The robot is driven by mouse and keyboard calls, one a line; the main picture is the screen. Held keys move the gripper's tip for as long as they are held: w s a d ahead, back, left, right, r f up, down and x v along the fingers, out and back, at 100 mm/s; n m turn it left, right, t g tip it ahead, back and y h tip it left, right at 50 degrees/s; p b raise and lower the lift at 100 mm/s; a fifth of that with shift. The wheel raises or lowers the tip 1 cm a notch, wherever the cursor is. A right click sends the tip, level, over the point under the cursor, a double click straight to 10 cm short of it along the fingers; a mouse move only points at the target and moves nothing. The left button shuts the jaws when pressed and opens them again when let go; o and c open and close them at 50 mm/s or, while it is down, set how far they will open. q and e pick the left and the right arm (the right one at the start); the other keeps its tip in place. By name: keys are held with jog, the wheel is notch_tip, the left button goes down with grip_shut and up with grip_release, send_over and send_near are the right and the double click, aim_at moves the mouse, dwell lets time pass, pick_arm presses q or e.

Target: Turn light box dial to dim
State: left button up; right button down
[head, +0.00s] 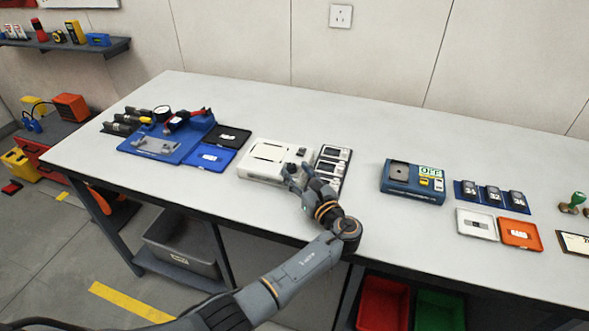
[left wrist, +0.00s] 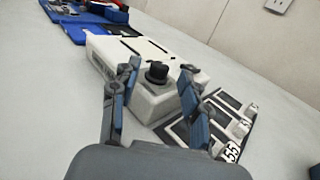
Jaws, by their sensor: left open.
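The light box (head: 262,161) is a white case on the table, left of centre in the head view. It also shows in the left wrist view (left wrist: 105,50). Its dial (left wrist: 157,73) is a black knob on the end of the box facing my gripper. My left gripper (head: 297,172) is open at the right end of the box. In the left wrist view its two fingers (left wrist: 158,85) stand on either side of the dial, apart from it as far as I can tell. My right gripper is not in view.
A dark panel with framed cards (head: 333,165) lies close right of the box. Blue and black trays (head: 209,157) lie left of it. A blue device (head: 413,182) and an orange tray (head: 520,233) are farther right. The table front (head: 400,235) is clear.

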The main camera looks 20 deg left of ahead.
pick_arm(q)
jog(key=v, duration=0.5)
jog(key=shift+s+d, duration=0.1)
jog(key=shift+s, duration=0.05)
